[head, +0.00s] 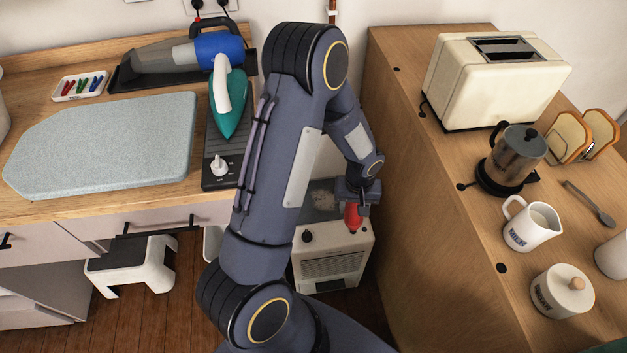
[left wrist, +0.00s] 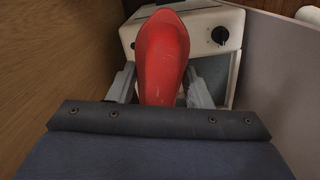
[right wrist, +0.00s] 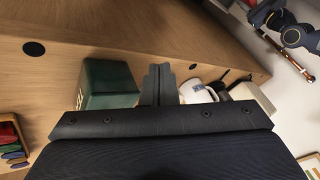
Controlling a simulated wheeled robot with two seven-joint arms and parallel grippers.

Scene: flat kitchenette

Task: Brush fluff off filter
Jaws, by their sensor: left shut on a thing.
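My left gripper (head: 358,192) is shut on a red brush (head: 352,217), low between the counter and the wooden cabinet. In the left wrist view the red brush (left wrist: 162,60) stands between the two fingers; its bristles are hidden. A cream appliance (head: 335,262) with a dark knob is on the floor below. A grey panel, which looks like the filter (head: 321,212), shows at its top with a pale fluffy patch (head: 322,198). My left arm hides part of this area, and I cannot tell whether the brush touches the filter. My right gripper (right wrist: 160,85) is shut and empty.
The wooden cabinet (head: 415,220) rises close at the right, carrying a toaster (head: 490,85), coffee press (head: 515,155) and jug (head: 530,225). The left counter holds a grey board (head: 100,145) and teal iron (head: 230,105). A white stool (head: 132,265) stands below.

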